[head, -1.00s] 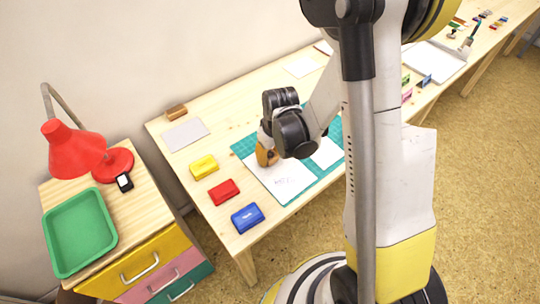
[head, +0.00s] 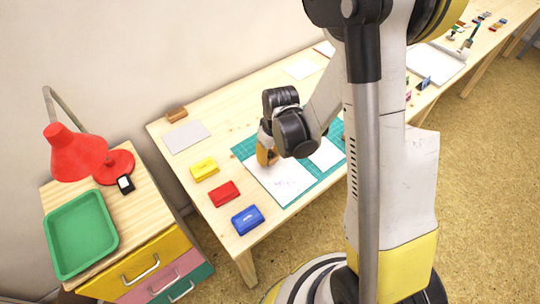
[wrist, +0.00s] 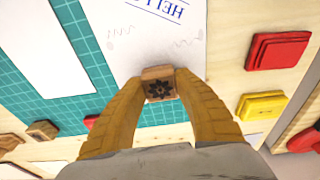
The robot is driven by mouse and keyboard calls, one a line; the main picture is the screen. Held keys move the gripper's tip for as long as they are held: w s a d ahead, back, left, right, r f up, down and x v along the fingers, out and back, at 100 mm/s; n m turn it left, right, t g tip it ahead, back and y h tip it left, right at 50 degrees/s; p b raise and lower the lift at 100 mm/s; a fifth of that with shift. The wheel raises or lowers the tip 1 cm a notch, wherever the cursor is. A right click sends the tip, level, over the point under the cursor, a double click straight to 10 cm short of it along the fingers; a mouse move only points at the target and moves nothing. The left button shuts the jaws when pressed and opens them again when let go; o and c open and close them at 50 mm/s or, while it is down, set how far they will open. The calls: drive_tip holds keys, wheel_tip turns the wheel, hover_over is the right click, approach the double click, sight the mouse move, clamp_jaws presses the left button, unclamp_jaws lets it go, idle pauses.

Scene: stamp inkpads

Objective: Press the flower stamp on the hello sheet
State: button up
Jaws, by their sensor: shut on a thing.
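The hello sheet (head: 282,184) is a white page on the teal cutting mat (head: 304,192). In the wrist view the sheet (wrist: 135,45) carries blue HELLO lettering, upside down, and faint grey scribbles. My gripper (head: 266,157) is low at the sheet's far left part. In the wrist view its two orange fingers (wrist: 159,82) are shut on a small wooden flower stamp (wrist: 159,89). A dark flower emblem on the stamp faces the camera. The stamp overlaps the sheet's edge in that view. Its underside is hidden, and I cannot tell whether it touches the paper.
Yellow (head: 204,167), red (head: 224,193) and blue (head: 247,219) inkpads stand in a row left of the mat. Another white sheet (head: 325,154) lies on the mat. A grey pad (head: 186,136) and a wooden block (head: 176,112) are at the back left.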

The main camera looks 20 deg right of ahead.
drive_tip(key=shift+r, duration=0.1)
drive_tip(key=shift+r+p, duration=2)
drive_tip(key=shift+r, duration=0.7)
